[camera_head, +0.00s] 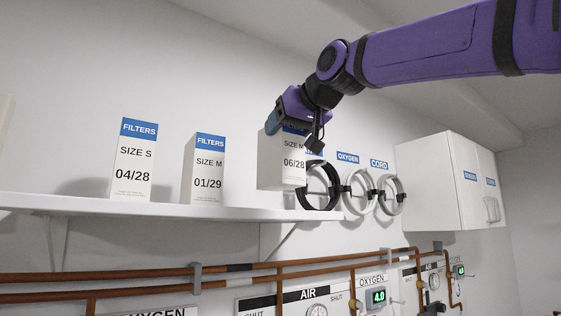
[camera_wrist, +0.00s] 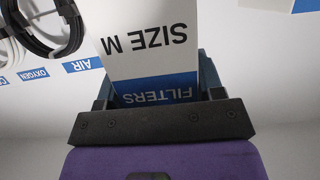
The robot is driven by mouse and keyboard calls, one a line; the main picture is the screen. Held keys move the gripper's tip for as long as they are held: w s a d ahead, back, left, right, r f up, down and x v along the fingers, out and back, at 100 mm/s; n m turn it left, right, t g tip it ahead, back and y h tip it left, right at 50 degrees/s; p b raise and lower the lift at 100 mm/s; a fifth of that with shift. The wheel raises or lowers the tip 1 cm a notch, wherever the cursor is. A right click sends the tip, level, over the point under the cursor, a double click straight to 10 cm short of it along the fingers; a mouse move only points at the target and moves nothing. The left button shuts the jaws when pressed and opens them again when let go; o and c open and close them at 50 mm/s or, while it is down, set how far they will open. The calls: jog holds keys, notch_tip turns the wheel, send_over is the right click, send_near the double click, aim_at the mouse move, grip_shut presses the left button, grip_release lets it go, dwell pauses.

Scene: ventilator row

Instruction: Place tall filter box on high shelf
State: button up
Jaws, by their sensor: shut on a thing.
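My gripper (camera_head: 290,120) is shut on a white filter box with a blue band (camera_head: 280,165), labelled SIZE M and 06/28. The box is upright at the right end of the high shelf (camera_head: 240,214); I cannot tell whether its base touches the shelf. In the wrist view the box (camera_wrist: 145,50) shows upside down between the jaws of my gripper (camera_wrist: 160,95). Two more filter boxes stand on the shelf to the left: a tall one, SIZE S 04/28 (camera_head: 134,162), and one marked SIZE M 01/29 (camera_head: 204,170).
Coiled hoses (camera_head: 357,192) hang on the wall right of the held box, under AIR, OXYGEN and CORD labels. A white wall cabinet (camera_head: 450,180) is farther right. Copper pipes (camera_head: 130,275) and gas panels run below the shelf. Shelf room is free between the boxes.

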jog(key=w+f, duration=0.4)
jog(key=w, duration=0.3)
jog(key=shift+d, duration=0.15)
dwell(0.3)
jog(key=shift+w+f, duration=0.1)
jog(key=shift+f, duration=0.05)
jog(key=o, duration=1.4)
jog(key=v, duration=1.2)
